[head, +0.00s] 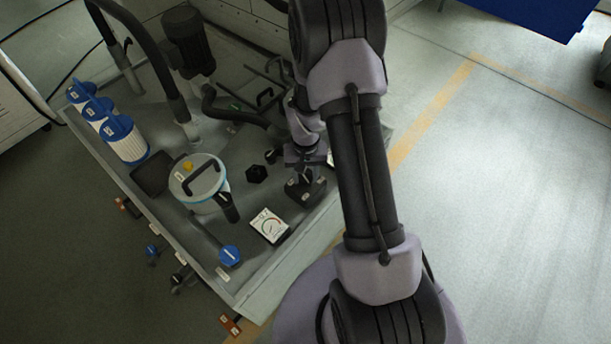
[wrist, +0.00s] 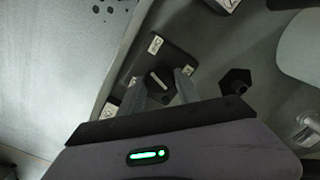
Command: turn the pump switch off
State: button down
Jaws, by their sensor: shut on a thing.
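The pump switch is most likely the dark box (head: 306,193) under my gripper at the right part of the grey tank top. In the wrist view the same switch box (wrist: 178,54) has small white labels, too small to read. A round black knob (wrist: 158,82) with a pale line on it sits on the box. My gripper (head: 304,166) points down at the box. In the wrist view my gripper (wrist: 160,79) has one finger on each side of the knob and is shut on it. In the head view my gripper hides the knob.
A black hexagonal knob (head: 257,174) stands left of the switch box. A white gauge (head: 269,226) and a lidded canister (head: 197,181) are nearby. Blue-capped filters (head: 124,139) and a dark pump motor (head: 188,42) stand farther back.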

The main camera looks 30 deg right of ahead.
aim_at(306, 177)
jog(key=shift+m, duration=1.1)
jog(key=shift+b, duration=0.3)
jog(key=c, duration=0.9)
grip_release()
jog(key=shift+o, duration=0.2)
notch_tip(306, 177, up, 18)
jog(key=p, duration=0.7)
jog(key=shift+f, duration=0.25)
